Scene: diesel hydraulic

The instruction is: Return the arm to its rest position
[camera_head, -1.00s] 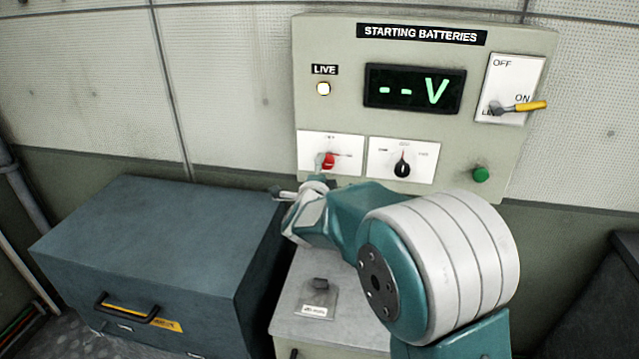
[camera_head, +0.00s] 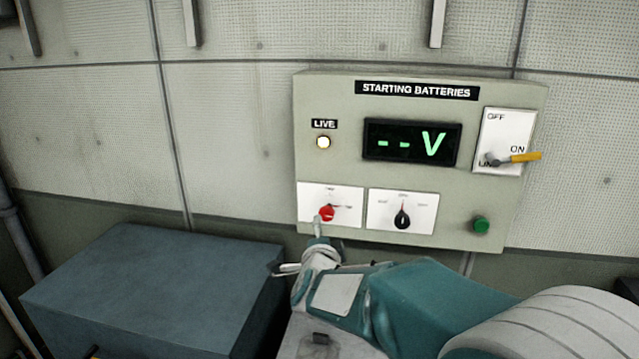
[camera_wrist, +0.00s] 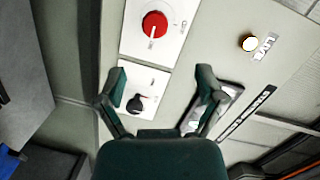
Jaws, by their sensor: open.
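My arm reaches from the lower right of the head view, with my gripper (camera_head: 300,248) just below the left knob plate of the battery panel (camera_head: 275,105). In the wrist view my gripper (camera_wrist: 162,80) is open, with two dark green fingers spread and nothing between them but the panel behind. The red knob (camera_head: 327,213) is beyond the upper fingertip in the head view. In the wrist view the red knob (camera_wrist: 154,24) is clear of both fingers. I cannot tell whether a finger touches the panel.
The panel carries a black knob (camera_head: 402,219), a green button (camera_head: 481,224), a lit LIVE lamp (camera_head: 323,142), a display reading "-- V" (camera_head: 412,143) and a yellow-handled lever (camera_head: 520,157) pointing right, near ON. A blue-grey chest (camera_head: 150,290) stands at lower left.

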